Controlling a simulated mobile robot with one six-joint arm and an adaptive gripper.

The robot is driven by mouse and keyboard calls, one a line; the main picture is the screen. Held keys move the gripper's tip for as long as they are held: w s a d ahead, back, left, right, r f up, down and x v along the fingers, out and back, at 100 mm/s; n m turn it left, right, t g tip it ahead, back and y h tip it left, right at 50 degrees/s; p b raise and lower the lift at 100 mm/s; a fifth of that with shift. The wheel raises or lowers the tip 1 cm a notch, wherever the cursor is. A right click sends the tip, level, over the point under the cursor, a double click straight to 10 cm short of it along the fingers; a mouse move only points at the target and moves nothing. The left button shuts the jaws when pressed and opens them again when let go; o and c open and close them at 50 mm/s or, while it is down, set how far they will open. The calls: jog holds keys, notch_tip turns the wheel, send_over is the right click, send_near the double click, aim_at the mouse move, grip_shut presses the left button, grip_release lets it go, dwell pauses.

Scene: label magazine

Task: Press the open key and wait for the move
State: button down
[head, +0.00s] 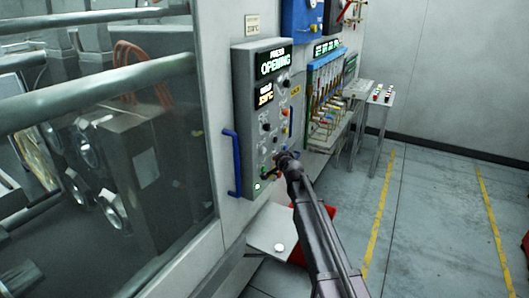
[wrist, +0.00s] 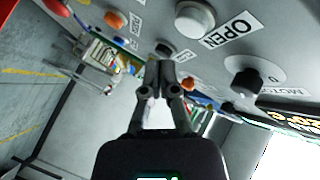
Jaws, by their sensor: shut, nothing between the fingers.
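The open key is a pale round button (wrist: 195,20) beside a label (wrist: 230,32) reading OPEN, at the top of the wrist view. My gripper (wrist: 160,70) is shut and empty, its tips below and left of that key in the picture. I cannot tell whether the tips touch the panel. In the head view my gripper (head: 284,160) is at the lower right of the grey control panel (head: 246,120) and hides part of it. The panel's upper display (head: 275,64) reads OPENING in green. I cannot pick out the open key in the head view.
A black knob (wrist: 248,80) and other buttons sit near the key. A blue handle (head: 232,162) is left of the panel, beside a large window with machinery behind. A rack of coloured hoses (head: 325,90) and a small table (head: 368,92) stand beyond. The floor at right is mostly clear.

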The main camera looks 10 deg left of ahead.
jog(key=shift+s+d, duration=0.25)
jog(key=shift+d, duration=0.45)
jog(key=shift+s+d, duration=0.25)
jog(key=shift+d, duration=0.4)
jog(key=shift+s, duration=0.1)
jog(key=s+d+f+n+g+h, duration=0.2)
jog(key=s+d+f+g, duration=0.2)
jog(key=s+d, duration=0.4)
jog(key=s+d+f+n+g+h, duration=0.2)
jog(key=s+d+f+g, duration=0.3)
jog(key=s, duration=1.3)
jog(key=s+d+f+n+g+h, duration=0.2)
jog(key=s+d+f+g, duration=0.2)
jog(key=s+d, duration=0.8)
jog(key=shift+s+d+f+g+h, duration=0.35)
jog(key=shift+s+f, duration=0.3)
jog(key=shift+s, duration=0.45)
jog(key=shift+a, duration=0.1)
